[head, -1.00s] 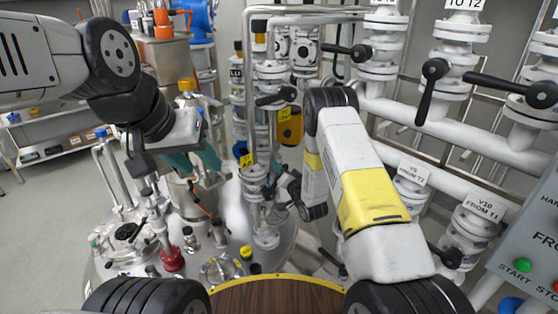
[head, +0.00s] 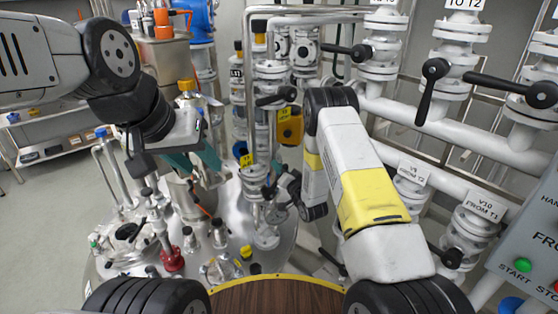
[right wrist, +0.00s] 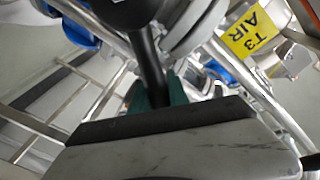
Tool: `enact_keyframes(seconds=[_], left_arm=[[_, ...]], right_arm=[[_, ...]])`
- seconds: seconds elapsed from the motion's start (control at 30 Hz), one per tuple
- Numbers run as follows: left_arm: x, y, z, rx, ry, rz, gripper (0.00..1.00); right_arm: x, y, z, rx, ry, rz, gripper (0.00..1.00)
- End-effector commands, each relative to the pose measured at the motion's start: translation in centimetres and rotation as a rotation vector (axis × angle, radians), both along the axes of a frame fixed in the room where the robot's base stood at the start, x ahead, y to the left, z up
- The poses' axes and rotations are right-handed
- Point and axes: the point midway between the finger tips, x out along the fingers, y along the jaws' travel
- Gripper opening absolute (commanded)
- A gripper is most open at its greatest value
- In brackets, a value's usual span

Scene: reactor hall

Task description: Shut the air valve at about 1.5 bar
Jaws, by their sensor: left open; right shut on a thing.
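The air valve (head: 254,178) stands on the silver vessel lid, in a pipe with a yellow tag (head: 247,160). In the right wrist view the tag (right wrist: 254,33) reads T3 AIR. The valve's black lever (right wrist: 150,65) runs down between my right gripper's teal fingertips (right wrist: 155,98), which are shut on it. In the head view my right gripper (head: 279,192) is at the valve's right side, partly hidden by its wrist. My left gripper (head: 203,165) is open and empty above the lid, left of the valve. I cannot make out a pressure reading.
The lid (head: 215,240) carries several fittings, including a red one (head: 172,260). A yellow-orange device (head: 290,127) sits behind the valve. White pipes with black-levered valves (head: 432,85) fill the right side. A control panel (head: 530,255) stands at the lower right.

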Motion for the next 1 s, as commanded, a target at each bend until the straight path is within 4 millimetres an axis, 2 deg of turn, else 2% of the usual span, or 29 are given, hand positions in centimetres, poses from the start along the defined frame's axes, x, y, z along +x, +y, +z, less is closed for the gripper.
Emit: enact_keyframes(seconds=[0.47, 1.0], left_arm=[[0.0, 0.0, 0.0, 0.000, 0.000, 0.000, 0.42], [0.0, 0.0, 0.0, 0.000, 0.000, 0.000, 0.42]], right_arm=[[0.5, -0.9, -0.9, 0.088, 0.070, -0.005, 0.00], [1.8, -2.7, -5.3, 0.444, 0.361, -0.009, 0.00]])
